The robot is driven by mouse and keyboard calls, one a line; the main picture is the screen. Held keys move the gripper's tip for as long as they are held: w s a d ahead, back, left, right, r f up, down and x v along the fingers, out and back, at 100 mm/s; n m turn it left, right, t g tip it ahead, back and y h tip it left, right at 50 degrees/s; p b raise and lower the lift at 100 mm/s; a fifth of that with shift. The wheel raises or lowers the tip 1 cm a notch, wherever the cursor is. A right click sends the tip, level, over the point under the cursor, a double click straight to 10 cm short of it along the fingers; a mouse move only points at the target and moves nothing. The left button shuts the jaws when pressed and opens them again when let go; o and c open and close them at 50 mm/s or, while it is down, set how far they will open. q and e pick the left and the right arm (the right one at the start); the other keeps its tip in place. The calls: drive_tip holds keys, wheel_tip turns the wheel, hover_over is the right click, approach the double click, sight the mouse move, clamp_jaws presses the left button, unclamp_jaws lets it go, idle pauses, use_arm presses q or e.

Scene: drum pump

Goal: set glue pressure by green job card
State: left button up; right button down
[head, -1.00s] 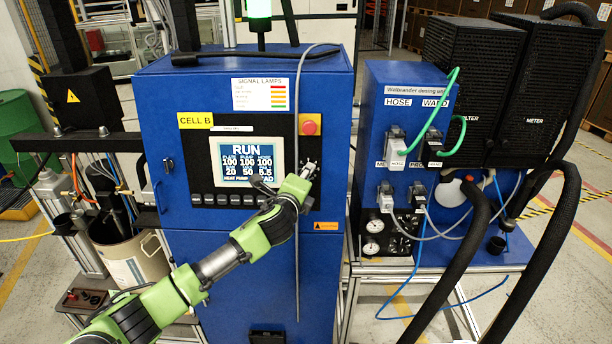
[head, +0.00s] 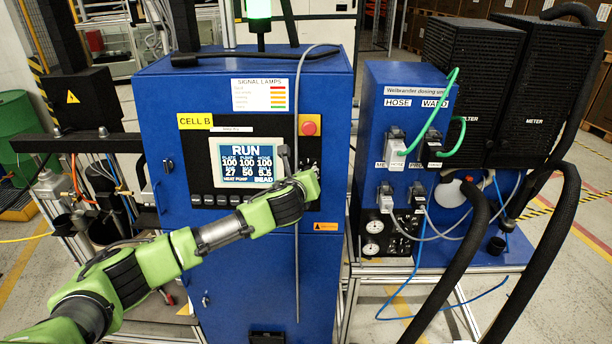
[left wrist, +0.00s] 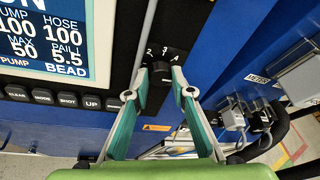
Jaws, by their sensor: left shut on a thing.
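The control cabinet's screen (head: 240,159) reads RUN, with 100 three times, then 27, 50 and 5.5, and BEAD; it also shows in the left wrist view (left wrist: 45,40). A dark rotary knob (left wrist: 162,70) with numbers, 2, 3 and 4 among them, sits right of the screen. My left gripper (left wrist: 163,84) is shut on this knob, one finger on each side; in the head view it reaches the panel's right part (head: 310,176). The knob's pointer is hard to make out. My right gripper is not in view. I see no green job card.
Several dark buttons (left wrist: 67,99) lie below the screen, partly behind my arm in the head view. A red button (head: 309,125) is above the knob. The dosing unit (head: 400,85) with hoses stands at the right. The green lamp (head: 258,8) is lit.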

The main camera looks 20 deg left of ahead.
use_arm(q)
drive_tip(key=shift+w+r+m, duration=0.1)
drive_tip(key=shift+r+m, duration=0.15)
drive_tip(key=shift+m, duration=0.15)
drive_tip(key=o, duration=1.1)
drive_tip(key=shift+w+f, duration=0.1)
drive_tip(key=shift+f, duration=0.1)
drive_tip(key=v, duration=1.2)
